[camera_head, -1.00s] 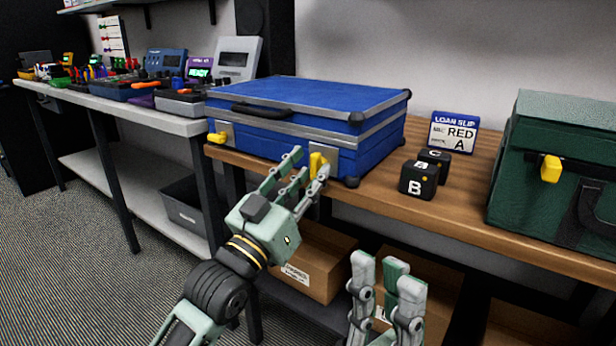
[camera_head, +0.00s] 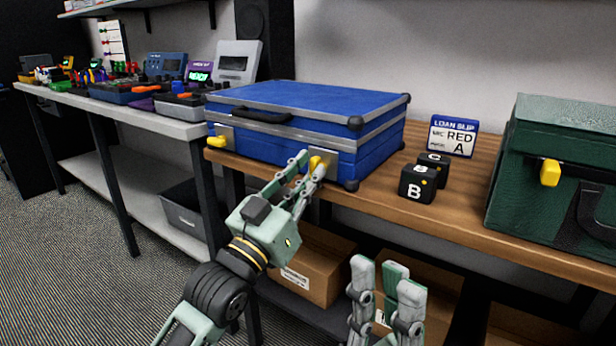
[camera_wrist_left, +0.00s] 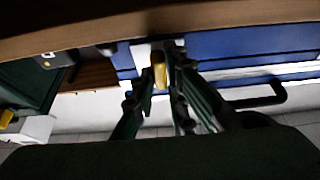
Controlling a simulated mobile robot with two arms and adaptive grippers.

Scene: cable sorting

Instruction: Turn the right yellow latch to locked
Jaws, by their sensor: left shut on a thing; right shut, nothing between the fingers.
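The blue case (camera_head: 310,98) lies closed on the wooden bench. Its right yellow latch (camera_head: 316,163) is on the front face near the right corner. My left gripper (camera_head: 312,170) is at that latch, its fingers closed around it and partly hiding it. The left wrist view shows the yellow latch (camera_wrist_left: 159,72) between the fingers (camera_wrist_left: 158,80), with the blue case (camera_wrist_left: 240,45) behind. The left yellow latch (camera_head: 217,141) sticks out sideways at the case's left corner. My right gripper (camera_head: 388,290) is at the bottom of the head view, shut and empty, away from the case.
Black lettered blocks (camera_head: 418,184) and a loan slip sign (camera_head: 453,136) stand right of the case. A green case (camera_head: 550,200) with a yellow latch is at the far right. Cardboard boxes (camera_head: 318,268) sit on the shelf below. The bench front between is clear.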

